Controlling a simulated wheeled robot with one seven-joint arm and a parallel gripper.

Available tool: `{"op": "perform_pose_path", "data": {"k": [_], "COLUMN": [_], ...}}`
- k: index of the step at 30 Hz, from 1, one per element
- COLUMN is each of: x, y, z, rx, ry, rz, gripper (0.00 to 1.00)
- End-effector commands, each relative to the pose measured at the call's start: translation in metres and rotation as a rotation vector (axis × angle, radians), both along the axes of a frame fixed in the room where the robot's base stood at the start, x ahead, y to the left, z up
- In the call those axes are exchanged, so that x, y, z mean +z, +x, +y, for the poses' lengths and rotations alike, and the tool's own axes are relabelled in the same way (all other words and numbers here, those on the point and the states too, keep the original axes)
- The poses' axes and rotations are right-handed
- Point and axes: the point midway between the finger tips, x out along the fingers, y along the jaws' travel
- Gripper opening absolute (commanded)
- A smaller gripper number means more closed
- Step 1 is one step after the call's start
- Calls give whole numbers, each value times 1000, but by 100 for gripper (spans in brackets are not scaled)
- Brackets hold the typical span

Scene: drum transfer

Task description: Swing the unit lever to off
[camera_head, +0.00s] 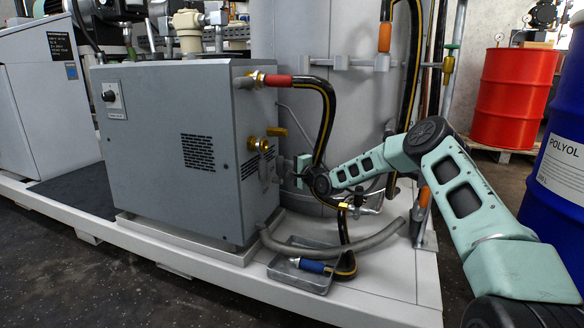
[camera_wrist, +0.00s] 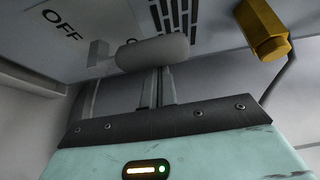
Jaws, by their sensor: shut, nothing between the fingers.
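The unit is a grey metal cabinet (camera_head: 165,150) with a vented front. In the wrist view the lever's grey cylindrical handle (camera_wrist: 152,54) lies across the picture, just beyond my fingers. The word OFF (camera_wrist: 62,25) is printed on the panel to its left. My gripper (camera_wrist: 160,88) is shut with nothing between its fingers. Its tips are at the handle; whether they touch it I cannot tell. In the head view my gripper (camera_head: 281,170) is beside that face.
A yellow valve handle (camera_wrist: 264,30) is close on the right in the wrist view; a brass valve (camera_head: 260,144) sits above the lever. Black hoses (camera_head: 326,120) hang by my arm. A grey tray (camera_head: 300,278) with a blue-ended hose lies below. Blue (camera_head: 560,170) and red (camera_head: 513,95) drums stand right.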

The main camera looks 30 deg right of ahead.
Motion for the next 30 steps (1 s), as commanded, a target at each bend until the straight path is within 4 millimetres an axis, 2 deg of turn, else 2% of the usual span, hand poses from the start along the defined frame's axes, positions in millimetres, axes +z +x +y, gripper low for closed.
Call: {"op": "perform_pose_path", "data": {"k": [30], "x": [1], "y": [-5], "z": [7], "rx": [1], "ry": [-83], "rz": [-64], "gripper": [0]}}
